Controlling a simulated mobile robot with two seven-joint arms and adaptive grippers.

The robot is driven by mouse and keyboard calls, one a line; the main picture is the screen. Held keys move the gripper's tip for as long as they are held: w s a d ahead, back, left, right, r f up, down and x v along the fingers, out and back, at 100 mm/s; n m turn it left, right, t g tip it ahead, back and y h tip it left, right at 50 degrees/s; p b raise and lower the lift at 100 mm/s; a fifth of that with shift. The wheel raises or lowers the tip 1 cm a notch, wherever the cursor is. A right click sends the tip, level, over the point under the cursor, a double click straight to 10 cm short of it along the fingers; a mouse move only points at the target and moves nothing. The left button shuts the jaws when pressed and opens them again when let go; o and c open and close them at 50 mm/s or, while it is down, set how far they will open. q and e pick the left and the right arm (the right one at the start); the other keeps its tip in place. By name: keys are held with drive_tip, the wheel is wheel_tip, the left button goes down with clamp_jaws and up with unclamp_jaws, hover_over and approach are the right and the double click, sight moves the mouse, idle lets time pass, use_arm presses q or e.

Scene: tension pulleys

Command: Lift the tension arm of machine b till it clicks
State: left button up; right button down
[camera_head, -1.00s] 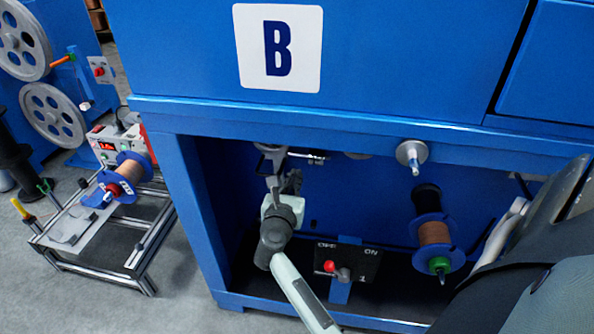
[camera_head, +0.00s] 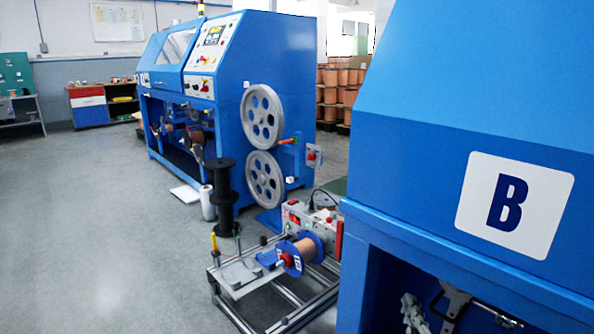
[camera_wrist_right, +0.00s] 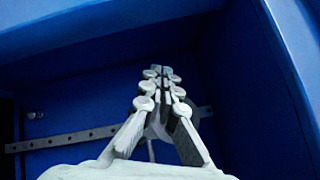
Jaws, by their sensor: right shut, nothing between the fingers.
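Machine b (camera_head: 410,130) is the blue cabinet at the right of the head view, with a white B sign (camera_head: 514,205). Below its ledge a grey metal bracket (camera_head: 455,300) shows at the bottom edge. My right gripper (camera_head: 412,308) is beside the bracket, to its left, mostly cut off by the frame. In the right wrist view it (camera_wrist_right: 162,72) is shut and empty inside the blue bay. A grey bar with holes (camera_wrist_right: 65,140) runs behind the fingers; I cannot tell whether it is the tension arm. My left gripper is not in view.
Left of machine b stands a low metal frame (camera_head: 237,280) with a copper spool (camera_head: 303,250). Behind it is another blue machine (camera_head: 232,110) with two grey wheels. A black spool (camera_head: 223,195) stands on the floor. The floor at left (camera_head: 90,230) is clear.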

drive_tip(key=s+a+f+n+g+y+p, duration=0.1)
drive_tip(key=s+a+f+n+g+y, duration=0.3)
drive_tip(key=f+n, duration=0.4)
drive_tip(key=s+a+f+n+g+y, duration=0.2)
drive_tip(key=s+a+f+n+g, duration=0.3)
drive_tip(key=n, duration=0.5)
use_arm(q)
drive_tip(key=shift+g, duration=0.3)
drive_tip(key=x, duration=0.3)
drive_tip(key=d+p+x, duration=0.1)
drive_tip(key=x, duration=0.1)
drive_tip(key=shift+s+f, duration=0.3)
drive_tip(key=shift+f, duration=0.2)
use_arm(e)
drive_tip(key=s+d+f+n+g+h, duration=0.2)
drive_tip(key=s+d+f+n+g, duration=0.1)
drive_tip(key=s, duration=0.5)
drive_tip(key=s+d+f+n+g+h, duration=0.3)
drive_tip(key=s+d+f, duration=0.3)
drive_tip(key=s+d, duration=0.2)
drive_tip(key=shift+s+f+n+g, duration=0.25)
drive_tip(key=shift+s+n+g, duration=0.15)
drive_tip(key=shift+n, duration=0.4)
drive_tip(key=shift+d, duration=0.1)
